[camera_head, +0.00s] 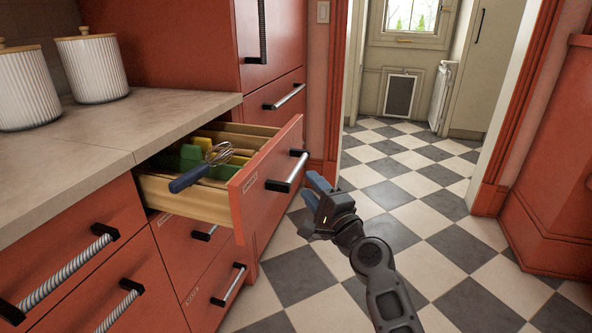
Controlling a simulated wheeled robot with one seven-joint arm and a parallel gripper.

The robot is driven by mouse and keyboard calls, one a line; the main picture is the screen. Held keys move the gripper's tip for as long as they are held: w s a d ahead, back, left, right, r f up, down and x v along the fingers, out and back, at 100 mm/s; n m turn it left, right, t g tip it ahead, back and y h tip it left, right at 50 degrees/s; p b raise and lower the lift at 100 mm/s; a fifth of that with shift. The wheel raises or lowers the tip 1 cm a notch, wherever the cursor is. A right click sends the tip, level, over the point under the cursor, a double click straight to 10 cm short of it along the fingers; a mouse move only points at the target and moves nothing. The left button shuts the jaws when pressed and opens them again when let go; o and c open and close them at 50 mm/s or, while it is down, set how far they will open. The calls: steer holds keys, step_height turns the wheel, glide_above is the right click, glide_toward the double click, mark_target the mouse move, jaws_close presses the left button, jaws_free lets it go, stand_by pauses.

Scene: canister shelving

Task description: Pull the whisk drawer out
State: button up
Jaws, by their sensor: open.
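The whisk drawer (267,169) is a red-fronted drawer with wooden sides, standing well out from under the counter. A whisk (194,174) with a blue handle lies at the top of it, the handle towards the drawer's left side. Green and yellow items lie beside and under the whisk. The drawer's bar handle (287,172) is metal with black ends. My gripper (314,188) is open, just right of the handle, with its blue fingers pointing towards the drawer front. It looks apart from the handle, and nothing shows between its fingers.
Two ribbed white canisters (92,68) with lids stand on the counter (70,141) at the left. More closed red drawers with handles (225,284) lie below and left. The chequered floor (400,185) is clear to the right, towards a doorway.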

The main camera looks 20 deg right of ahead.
mark_target(297, 166)
steer(key=w, duration=0.2)
steer(key=w+r, duration=0.1)
steer(key=w, duration=0.2)
steer(key=w+a+b, duration=0.1)
steer(key=w, duration=0.2)
steer(key=shift+a+r, duration=0.1)
steer(key=shift+r, duration=0.05)
steer(key=shift+s, duration=0.1)
jaws_close()
stand_by(0.4)
